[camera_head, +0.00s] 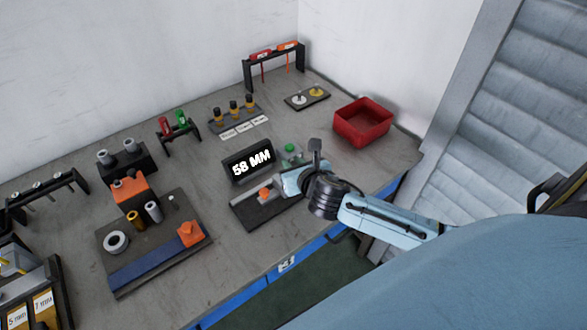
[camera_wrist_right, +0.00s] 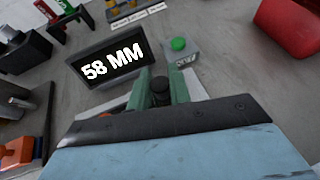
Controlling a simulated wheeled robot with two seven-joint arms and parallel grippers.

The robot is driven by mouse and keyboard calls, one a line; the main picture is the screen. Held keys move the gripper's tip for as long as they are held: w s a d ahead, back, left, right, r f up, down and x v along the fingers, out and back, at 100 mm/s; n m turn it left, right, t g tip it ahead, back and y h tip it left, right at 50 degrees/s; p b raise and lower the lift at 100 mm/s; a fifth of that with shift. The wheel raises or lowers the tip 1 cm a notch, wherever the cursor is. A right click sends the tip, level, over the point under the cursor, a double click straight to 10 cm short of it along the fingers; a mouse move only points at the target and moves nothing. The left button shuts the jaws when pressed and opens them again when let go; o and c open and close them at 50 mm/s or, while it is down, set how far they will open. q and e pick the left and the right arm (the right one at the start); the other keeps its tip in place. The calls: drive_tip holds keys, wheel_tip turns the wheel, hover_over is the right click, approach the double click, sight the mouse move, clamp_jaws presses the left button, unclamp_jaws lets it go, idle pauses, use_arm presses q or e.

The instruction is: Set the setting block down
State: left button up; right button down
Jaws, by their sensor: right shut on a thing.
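My right gripper (camera_head: 284,183) is over the dark base plate (camera_head: 245,216) in front of the black display reading "58 MM" (camera_head: 249,164). In the right wrist view its two green fingers (camera_wrist_right: 160,95) are shut on a small dark piece with a round top (camera_wrist_right: 160,84), which I take to be the setting block. Its lower part is hidden by the gripper, so I cannot tell whether it touches the plate. An orange piece (camera_head: 265,194) sits on the plate, left of the gripper. My left gripper is not in view.
A box with a green button (camera_wrist_right: 180,45) stands just beyond the gripper, right of the display. A red bin (camera_head: 363,122) is at the back right. A dark board (camera_head: 175,225) with metal cylinders and an orange part lies to the left. Bare bench lies between bin and button.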

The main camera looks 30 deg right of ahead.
drive_tip(key=shift+f, duration=0.4)
drive_tip(key=shift+f, duration=0.15)
drive_tip(key=c, duration=1.3)
unclamp_jaws()
drive_tip(key=shift+s+r, duration=0.25)
drive_tip(key=p+v, duration=0.1)
drive_tip(key=v, duration=1)
drive_tip(key=shift+s+p, duration=0.25)
drive_tip(key=shift+p, duration=0.15)
drive_tip(key=shift+a, duration=0.1)
